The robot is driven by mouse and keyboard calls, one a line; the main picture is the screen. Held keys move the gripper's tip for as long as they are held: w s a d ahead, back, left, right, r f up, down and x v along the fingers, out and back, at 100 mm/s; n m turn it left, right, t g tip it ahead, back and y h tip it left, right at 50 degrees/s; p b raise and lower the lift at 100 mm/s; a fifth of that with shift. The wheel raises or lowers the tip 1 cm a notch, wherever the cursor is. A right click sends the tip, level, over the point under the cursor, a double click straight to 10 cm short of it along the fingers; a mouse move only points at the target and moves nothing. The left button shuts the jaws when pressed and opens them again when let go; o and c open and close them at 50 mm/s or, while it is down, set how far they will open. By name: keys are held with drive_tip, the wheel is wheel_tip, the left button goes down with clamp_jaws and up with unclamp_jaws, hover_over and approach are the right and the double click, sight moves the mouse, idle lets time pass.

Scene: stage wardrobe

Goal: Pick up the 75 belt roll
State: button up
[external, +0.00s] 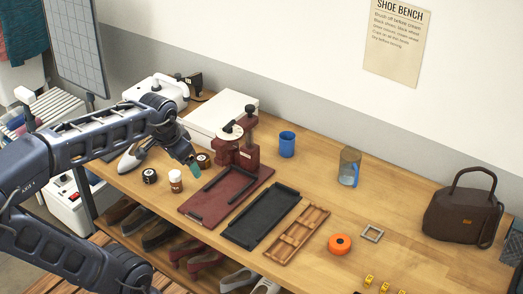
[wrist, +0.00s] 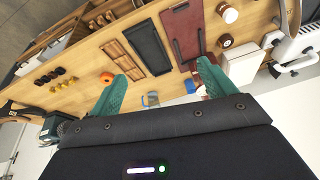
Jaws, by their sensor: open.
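Several small round items stand near the left of the bench: a black roll with a pale top (external: 149,176), a brown roll with a pale top (external: 203,160) and a brown-and-white cup-like item (external: 175,181). The top marks are too small to read, so I cannot tell which is the 75 belt roll. A brown roll (wrist: 225,41) also shows in the wrist view. My gripper (external: 195,169) has teal fingers and hangs above the bench near the brown roll. In the wrist view my gripper (wrist: 163,70) is open, with its fingers spread and nothing held between them.
A dark red press (external: 235,150), black tray (external: 260,216) and wooden tray (external: 296,235) fill the middle. A white box (external: 222,116) stands behind. A blue cup (external: 287,144), clear mug (external: 349,167), orange disc (external: 340,244) and brown bag (external: 459,212) are further right.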

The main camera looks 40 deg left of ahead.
drive_tip(key=w+a+m+g, duration=0.1)
drive_tip(key=w+a+m, duration=0.3)
drive_tip(key=w, duration=0.6)
drive_tip(key=m+g, duration=0.3)
drive_tip(key=m, duration=0.7)
hover_over(201, 158)
wheel_tip(201, 158, down, 27)
drive_tip(key=shift+s+f, duration=0.1)
drive_tip(key=shift+f, duration=0.05)
drive_tip(key=shift+w+f, duration=0.2)
drive_tip(key=shift+f, duration=2.5)
drive_tip(key=c, duration=1.1)
